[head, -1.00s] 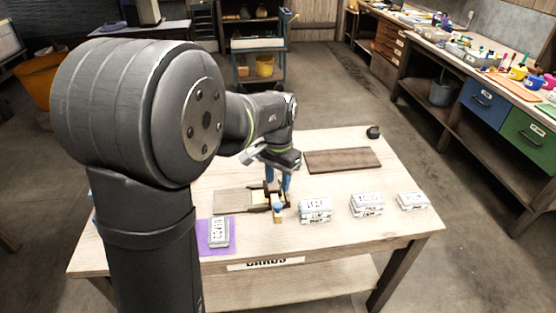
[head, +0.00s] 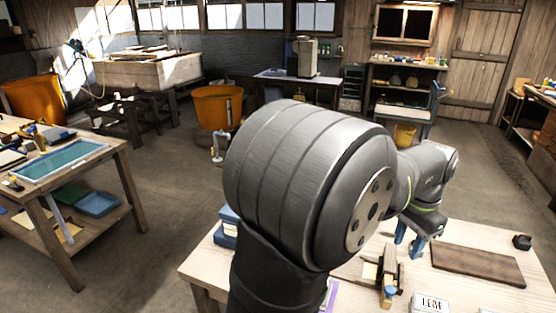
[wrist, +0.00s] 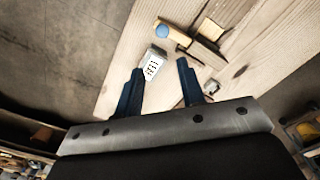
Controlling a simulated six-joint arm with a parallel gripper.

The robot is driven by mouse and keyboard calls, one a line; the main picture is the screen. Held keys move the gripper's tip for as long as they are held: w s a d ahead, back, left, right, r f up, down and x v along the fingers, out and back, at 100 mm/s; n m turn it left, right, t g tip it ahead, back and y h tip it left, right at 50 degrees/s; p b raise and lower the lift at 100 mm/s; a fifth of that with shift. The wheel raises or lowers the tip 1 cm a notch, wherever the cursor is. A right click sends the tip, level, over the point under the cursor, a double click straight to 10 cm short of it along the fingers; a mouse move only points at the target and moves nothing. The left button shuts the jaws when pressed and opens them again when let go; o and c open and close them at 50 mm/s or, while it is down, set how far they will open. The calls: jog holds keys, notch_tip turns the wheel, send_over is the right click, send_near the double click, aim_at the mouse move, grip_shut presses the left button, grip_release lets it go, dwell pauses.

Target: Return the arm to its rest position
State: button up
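My gripper (head: 409,241) hangs above the table, just behind and right of a small wooden fixture (head: 386,272). Its two blue fingers also show in the wrist view (wrist: 161,88), spread apart with nothing held between them. Beyond the fingertips in that view, a white printed box (wrist: 153,64) stands on the table. A wooden piece with a blue knob (wrist: 163,31) is close by. My arm runs bent over the table, and its large near joint hides the table's left part in the head view.
On the table (head: 450,232) lie a dark brown board (head: 478,264), a small black object (head: 522,242) and a white printed box (head: 429,303). Blue items (head: 227,229) sit at its left edge. A workbench (head: 60,165) stands at left, with open floor between.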

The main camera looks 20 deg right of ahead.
aim_at(390, 289)
jog(key=shift+f, duration=0.15)
notch_tip(390, 289, down, 17)
jog(key=shift+w+d, duration=0.1)
jog(key=shift+w, duration=0.05)
dwell(0.4)
jog(key=o, duration=1.4)
jog(key=w+r+n+g+h, duration=0.2)
jog(key=w+r+n, duration=0.7)
jog(key=r, duration=0.5)
jog(key=shift+a+r+h, duration=0.2)
jog(key=shift+a+h, duration=0.15)
jog(key=shift+h, duration=0.25)
jog(key=x, duration=0.9)
jog(key=shift+s+d+f, duration=0.15)
jog(key=shift+s+f, duration=0.15)
jog(key=v, duration=1)
jog(key=shift+w, duration=0.15)
